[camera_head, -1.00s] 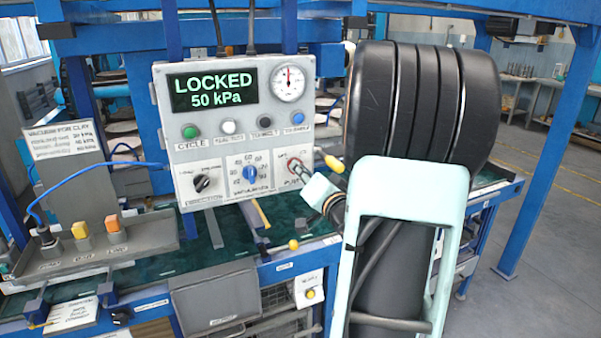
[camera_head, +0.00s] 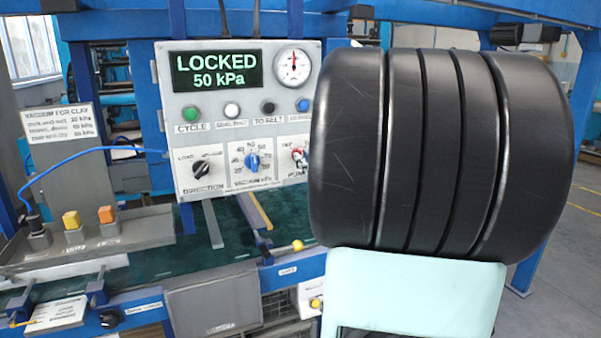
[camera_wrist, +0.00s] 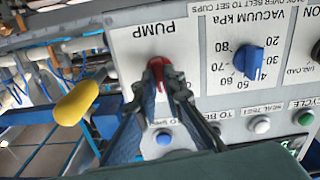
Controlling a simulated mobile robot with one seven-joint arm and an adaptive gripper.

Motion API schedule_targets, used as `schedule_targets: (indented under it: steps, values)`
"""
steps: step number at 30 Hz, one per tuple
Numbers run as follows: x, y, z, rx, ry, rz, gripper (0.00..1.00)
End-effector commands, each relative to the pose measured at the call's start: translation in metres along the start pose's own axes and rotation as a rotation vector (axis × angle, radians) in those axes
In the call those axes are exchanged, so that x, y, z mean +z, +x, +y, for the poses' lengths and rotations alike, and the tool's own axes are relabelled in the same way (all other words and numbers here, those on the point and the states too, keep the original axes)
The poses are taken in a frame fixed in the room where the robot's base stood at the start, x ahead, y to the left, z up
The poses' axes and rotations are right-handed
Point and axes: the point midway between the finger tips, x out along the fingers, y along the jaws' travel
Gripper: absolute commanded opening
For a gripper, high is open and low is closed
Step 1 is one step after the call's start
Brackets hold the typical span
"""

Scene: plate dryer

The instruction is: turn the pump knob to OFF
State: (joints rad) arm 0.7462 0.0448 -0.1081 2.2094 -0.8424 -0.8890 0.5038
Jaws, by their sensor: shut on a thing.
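The red pump knob (camera_wrist: 156,64) sits under the upside-down PUMP label on the grey control panel (camera_wrist: 128,42) in the wrist view. My gripper (camera_wrist: 163,82) has both fingertips on the knob and is shut on it. The fingers hide part of the knob and its position markings, so I cannot tell its setting. In the head view the pump knob (camera_head: 299,157) shows only in part at the panel's lower right; my arm covers the rest and most of my gripper. The display (camera_head: 216,78) reads LOCKED 50 kPa.
The blue vacuum knob (camera_wrist: 248,61) is beside the pump knob, with coloured push buttons (camera_head: 232,110) above it in the head view. The black direction knob (camera_head: 202,170) is farther left. A yellow rounded part (camera_wrist: 77,102) sticks out near my gripper.

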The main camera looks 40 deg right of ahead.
Motion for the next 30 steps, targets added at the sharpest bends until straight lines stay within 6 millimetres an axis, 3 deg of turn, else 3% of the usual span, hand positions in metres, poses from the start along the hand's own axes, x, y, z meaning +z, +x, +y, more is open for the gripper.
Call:
schedule_targets:
  steps: [15, 30]
  values:
    - [0.0031, 0.0001, -0.0017, -0.001, -0.459, 0.002, 0.0]
    - [0.0012, -0.0001, -0.0008, 0.0, -0.67, -0.001, 0.0]
